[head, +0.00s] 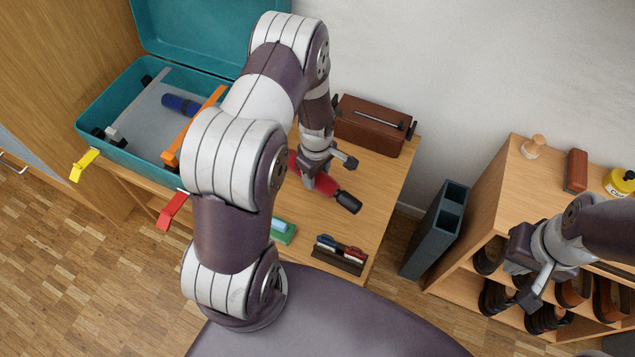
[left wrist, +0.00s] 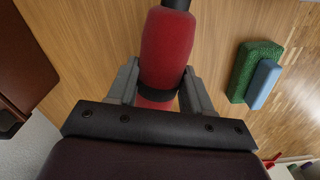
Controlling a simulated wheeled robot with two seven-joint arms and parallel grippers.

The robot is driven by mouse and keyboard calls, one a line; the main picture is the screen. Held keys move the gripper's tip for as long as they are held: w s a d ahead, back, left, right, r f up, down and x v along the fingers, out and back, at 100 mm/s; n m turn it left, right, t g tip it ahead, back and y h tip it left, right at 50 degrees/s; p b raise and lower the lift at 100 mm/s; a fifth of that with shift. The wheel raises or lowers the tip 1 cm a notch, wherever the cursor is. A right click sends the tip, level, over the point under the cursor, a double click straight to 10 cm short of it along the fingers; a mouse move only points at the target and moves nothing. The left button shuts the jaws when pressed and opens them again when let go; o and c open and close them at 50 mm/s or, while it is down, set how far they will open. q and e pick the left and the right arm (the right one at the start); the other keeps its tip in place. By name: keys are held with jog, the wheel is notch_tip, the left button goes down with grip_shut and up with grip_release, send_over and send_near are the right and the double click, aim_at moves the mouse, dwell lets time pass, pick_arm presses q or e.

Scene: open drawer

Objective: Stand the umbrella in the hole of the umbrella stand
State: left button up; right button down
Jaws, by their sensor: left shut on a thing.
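The umbrella is folded and red with a black end; its red body (head: 328,188) lies along the wooden table, the black end toward the lower right. My left gripper (head: 322,174) is above it and shut on it. In the left wrist view the red umbrella (left wrist: 167,45) runs between the two fingers (left wrist: 160,88), near a dark band. The dark grey umbrella stand (head: 435,232) stands upright on the floor right of the table, with two square openings on top. My right gripper (head: 533,272) is far right, before the shoe shelf; its jaw opening is unclear.
A brown box (head: 372,125) stands at the table's back. A green block (head: 284,236) and a pen holder (head: 340,257) sit near the front edge. An open teal suitcase (head: 120,165) is at left. The shoe shelf (head: 500,200) stands close right of the stand.

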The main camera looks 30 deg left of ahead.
aim_at(316, 182)
pick_arm(q)
notch_tip(316, 182, down, 4)
jog(key=shift+f+b, duration=0.1)
jog(key=shift+b, duration=0.5)
jog(key=o, duration=1.4)
